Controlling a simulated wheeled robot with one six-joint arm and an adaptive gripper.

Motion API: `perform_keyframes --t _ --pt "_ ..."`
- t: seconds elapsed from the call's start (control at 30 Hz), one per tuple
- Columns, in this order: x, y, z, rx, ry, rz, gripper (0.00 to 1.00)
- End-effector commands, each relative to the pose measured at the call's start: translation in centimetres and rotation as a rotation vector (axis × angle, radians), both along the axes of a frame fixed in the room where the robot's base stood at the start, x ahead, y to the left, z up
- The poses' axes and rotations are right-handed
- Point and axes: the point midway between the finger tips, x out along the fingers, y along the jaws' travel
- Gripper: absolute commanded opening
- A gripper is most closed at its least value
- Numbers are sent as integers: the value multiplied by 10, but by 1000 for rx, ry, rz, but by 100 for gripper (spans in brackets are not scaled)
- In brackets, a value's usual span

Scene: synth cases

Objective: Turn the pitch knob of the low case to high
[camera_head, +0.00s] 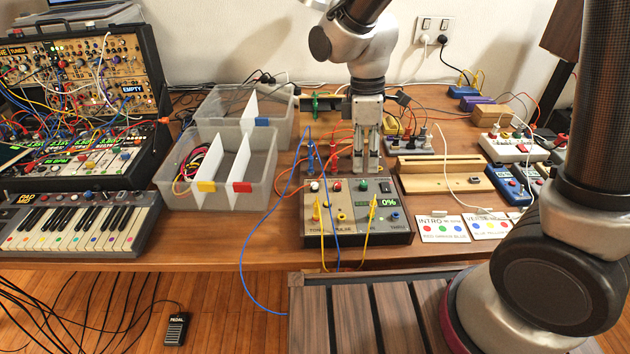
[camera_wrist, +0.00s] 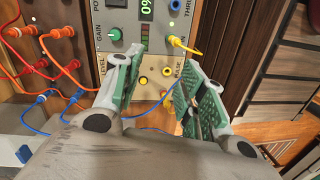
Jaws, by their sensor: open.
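My gripper (camera_head: 367,172) points down over a low grey case (camera_head: 343,240) with a green 0% display, at the middle of the table. In the wrist view my gripper (camera_wrist: 160,95) is open and nothing is between its fingers. In the head view the case top also has a white knob (camera_head: 314,186) and a green knob (camera_head: 363,184). I cannot read a pitch label in either view, so I cannot tell which knob is the pitch knob.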

Motion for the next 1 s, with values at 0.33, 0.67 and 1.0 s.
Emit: perform_keyframes --t 0.33,0.67,1.0 --pt "61 97 -58 151 -40 1224 40" --pt "69 103 -61 169 -62 1648 40" --pt "69 104 -114 169 -60 1649 40"
